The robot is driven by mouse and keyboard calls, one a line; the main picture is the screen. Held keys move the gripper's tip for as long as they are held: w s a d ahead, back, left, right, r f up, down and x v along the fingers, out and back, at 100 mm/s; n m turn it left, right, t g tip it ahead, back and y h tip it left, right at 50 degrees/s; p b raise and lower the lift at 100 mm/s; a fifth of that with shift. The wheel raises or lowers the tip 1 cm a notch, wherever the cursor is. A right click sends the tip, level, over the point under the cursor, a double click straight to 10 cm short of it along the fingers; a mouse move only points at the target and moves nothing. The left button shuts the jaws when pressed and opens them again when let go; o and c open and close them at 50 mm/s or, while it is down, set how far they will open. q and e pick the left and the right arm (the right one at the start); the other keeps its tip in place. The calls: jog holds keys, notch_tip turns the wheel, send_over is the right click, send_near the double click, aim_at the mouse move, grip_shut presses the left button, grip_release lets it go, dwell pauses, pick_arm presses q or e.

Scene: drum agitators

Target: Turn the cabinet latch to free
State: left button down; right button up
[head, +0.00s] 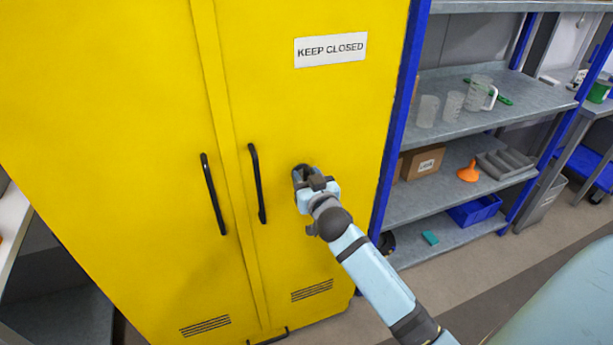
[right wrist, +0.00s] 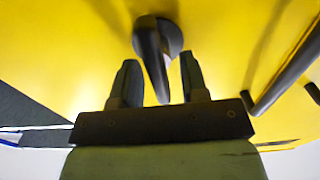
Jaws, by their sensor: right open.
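The yellow cabinet (head: 313,110) stands shut in the head view, with a black handle on each door. The dark cabinet latch (right wrist: 153,57) shows in the right wrist view as a round base on the yellow door with a lever pointing toward my gripper. My right gripper (right wrist: 158,85) is open, with one finger on each side of the lever and gaps visible between. In the head view my right gripper (head: 304,178) is at the right door, right of its handle (head: 257,183), and hides most of the latch. My left gripper is in neither view.
The right door's handle also shows in the right wrist view (right wrist: 285,75), close to the right finger. A blue-posted shelf (head: 440,203) with cups, a box (head: 423,161) and an orange funnel (head: 467,172) stands right of the cabinet. Floor in front is clear.

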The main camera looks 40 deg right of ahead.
jog(key=shift+c, duration=0.4)
grip_shut()
